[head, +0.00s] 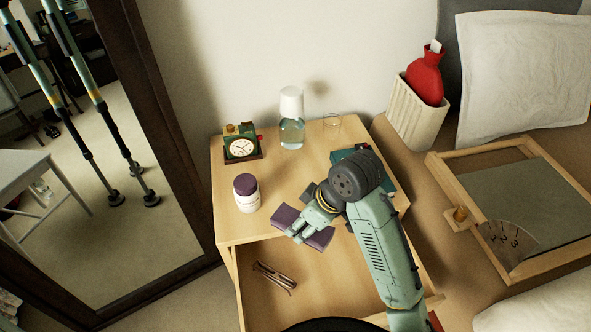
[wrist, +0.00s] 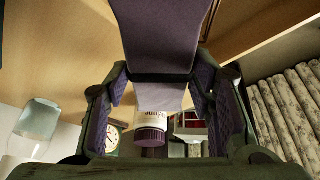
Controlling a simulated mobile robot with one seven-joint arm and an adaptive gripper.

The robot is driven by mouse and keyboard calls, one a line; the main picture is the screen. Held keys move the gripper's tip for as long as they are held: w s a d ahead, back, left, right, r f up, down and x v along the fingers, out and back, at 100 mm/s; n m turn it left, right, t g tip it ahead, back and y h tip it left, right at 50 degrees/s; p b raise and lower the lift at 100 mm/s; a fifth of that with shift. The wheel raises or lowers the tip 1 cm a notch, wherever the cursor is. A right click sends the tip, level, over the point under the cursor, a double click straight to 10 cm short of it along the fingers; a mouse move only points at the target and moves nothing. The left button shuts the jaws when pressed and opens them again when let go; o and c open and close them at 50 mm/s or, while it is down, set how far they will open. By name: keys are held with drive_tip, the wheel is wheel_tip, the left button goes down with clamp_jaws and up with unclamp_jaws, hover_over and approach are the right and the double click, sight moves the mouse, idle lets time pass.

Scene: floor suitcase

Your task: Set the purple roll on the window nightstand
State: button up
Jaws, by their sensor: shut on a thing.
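The purple roll (head: 286,217) looks like a flat, soft purple piece, and it shows large in the wrist view (wrist: 158,42). My gripper (head: 308,231) is shut on it, with a finger on either side in the wrist view (wrist: 165,95). In the head view the roll is over the front edge of the light wooden nightstand (head: 232,228), above the open drawer. Whether it touches the wood I cannot tell. My gripper and forearm hide part of the roll and the right front of the nightstand. No window shows.
Glasses (head: 275,277) lie in the drawer. A mirror (head: 100,150) stands left. The top's middle, right of the jar, is fairly clear.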

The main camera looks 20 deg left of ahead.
drive_tip(key=w+a, duration=0.2)
drive_tip(key=w, duration=0.2)
drive_tip(key=w+a+f, duration=0.1)
drive_tip(key=w+a, duration=0.1)
drive_tip(key=w, duration=0.2)
drive_tip(key=w+a, duration=0.2)
drive_tip(key=w, duration=0.3)
drive_tip(key=shift+a+f, duration=0.25)
drive_tip(key=shift+a, duration=0.1)
drive_tip(key=shift+f, duration=1.75)
drive_tip(key=shift+f, duration=0.15)
drive_tip(key=o, duration=1)
drive_tip(key=shift+o, duration=0.2)
